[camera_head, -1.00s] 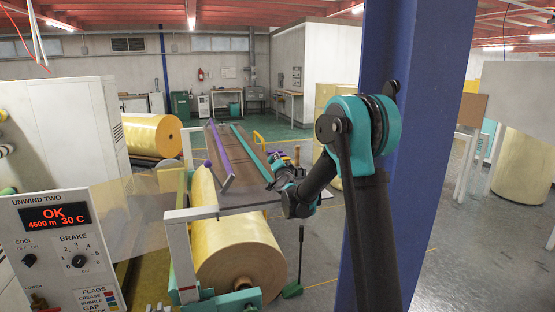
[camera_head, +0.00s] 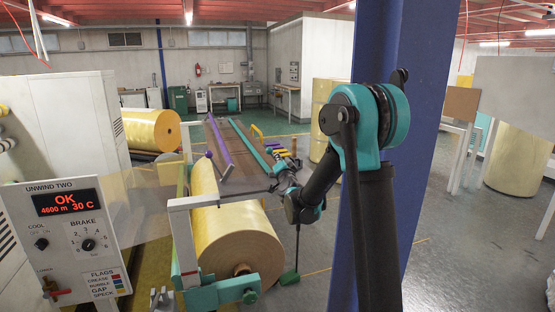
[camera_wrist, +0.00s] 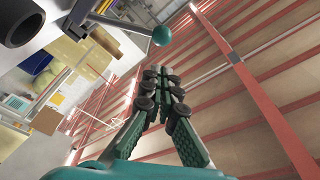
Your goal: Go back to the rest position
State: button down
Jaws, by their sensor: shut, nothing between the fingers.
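My gripper shows in the wrist view (camera_wrist: 163,82) with its green fingers drawn together at the tips and nothing between them. The wrist view looks up toward the red and brown ceiling. In the head view my arm is bent, with its teal elbow raised in front of the blue column.
A large yellow roll (camera_head: 233,238) sits in a white and teal frame below the table. The control panel (camera_head: 68,240) reads OK, 4600 m, 30 C. A blue column (camera_head: 375,70) stands close behind my arm. Open floor (camera_head: 430,265) lies to the right.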

jog(key=s+d+f+n+g+h, duration=0.1)
jog(key=s+d+f+n+g, duration=0.2)
jog(key=s, duration=1.2)
jog(key=s+d+f+n+g+h, duration=0.1)
jog(key=s+d+f+n+g, duration=0.2)
jog(key=s+d+f+g, duration=0.4)
jog(key=s+d+f+n+g+h, duration=0.1)
jog(key=s+d+f+g, duration=0.3)
jog(key=s+f, duration=1)
jog(key=s+d+n, duration=0.1)
jog(key=s+d, duration=0.2)
jog(key=s, duration=0.7)
jog(key=shift+d+n+g, duration=0.4)
jog(key=shift+r, duration=0.1)
